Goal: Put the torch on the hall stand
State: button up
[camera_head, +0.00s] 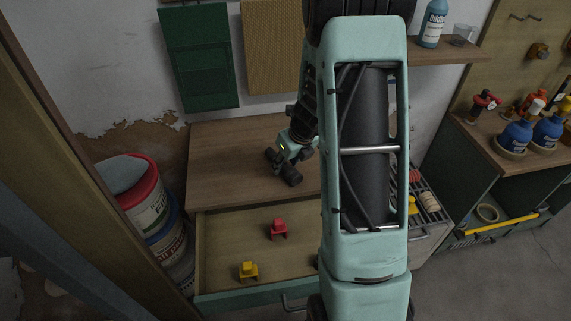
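I cannot make out the torch for certain. A wooden-topped unit (225,150) with its drawer (215,245) pulled open stands in the middle; it may be the hall stand. In the drawer lie a small red object (278,229) and a small yellow object (248,271), apart from each other. My gripper (288,173) shows as dark parts over the wooden top, behind the drawer. It is small and dark, so whether it is open or holds something cannot be told. My teal arm hides the right part of the unit.
Stacked buckets (145,205) stand left of the unit. At right, a bench (482,140) holds blue bottles (514,137) and a red-and-black item (484,105). A wall shelf (445,52) carries a blue bottle (432,24) and a glass (461,36). Floor shows at lower right.

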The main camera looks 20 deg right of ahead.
jog(key=p+v, duration=0.2)
jog(key=v, duration=0.9)
jog(key=shift+p, duration=0.4)
jog(key=shift+s, duration=0.15)
